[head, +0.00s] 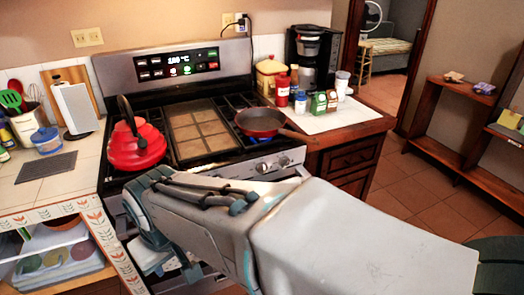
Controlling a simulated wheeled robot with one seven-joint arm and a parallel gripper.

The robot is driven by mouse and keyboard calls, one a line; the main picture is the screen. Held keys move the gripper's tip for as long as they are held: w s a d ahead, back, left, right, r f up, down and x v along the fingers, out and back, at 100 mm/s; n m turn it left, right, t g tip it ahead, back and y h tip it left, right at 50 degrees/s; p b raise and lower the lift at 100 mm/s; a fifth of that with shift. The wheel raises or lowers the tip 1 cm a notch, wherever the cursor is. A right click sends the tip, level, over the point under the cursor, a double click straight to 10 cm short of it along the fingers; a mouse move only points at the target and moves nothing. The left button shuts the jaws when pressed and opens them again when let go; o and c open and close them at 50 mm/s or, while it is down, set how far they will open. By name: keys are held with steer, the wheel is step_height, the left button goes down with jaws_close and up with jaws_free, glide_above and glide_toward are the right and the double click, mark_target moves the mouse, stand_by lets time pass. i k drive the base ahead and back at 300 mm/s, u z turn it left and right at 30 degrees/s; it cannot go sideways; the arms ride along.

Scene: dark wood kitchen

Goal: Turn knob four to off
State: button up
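The stove (182,90) has two round knobs showing on the right of its front panel: one knob (262,167) and, to its right, another knob (284,161). The other knobs are hidden behind my arm. Which knob is number four, and how it is turned, I cannot tell. Bluish flame shows under the red-brown pan (262,120) on the right burner. My arm crosses in front of the stove, with its far end (152,262) low at the left front. My gripper's fingers are hidden, so its opening and any contact cannot be seen.
A red kettle (137,148) stands on the left burner. The pan's handle sticks out rightward past the stove's front edge. A coffee maker (308,58) and several jars stand on the right counter. The left counter holds a lidded jar (47,140). Tiled floor is clear at right.

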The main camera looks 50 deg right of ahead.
mark_target(284, 162)
steer(key=z, duration=1.25)
steer(key=k, duration=1.1)
steer(key=z, duration=0.7)
steer(key=i, duration=1.3)
steer(key=u, duration=0.05)
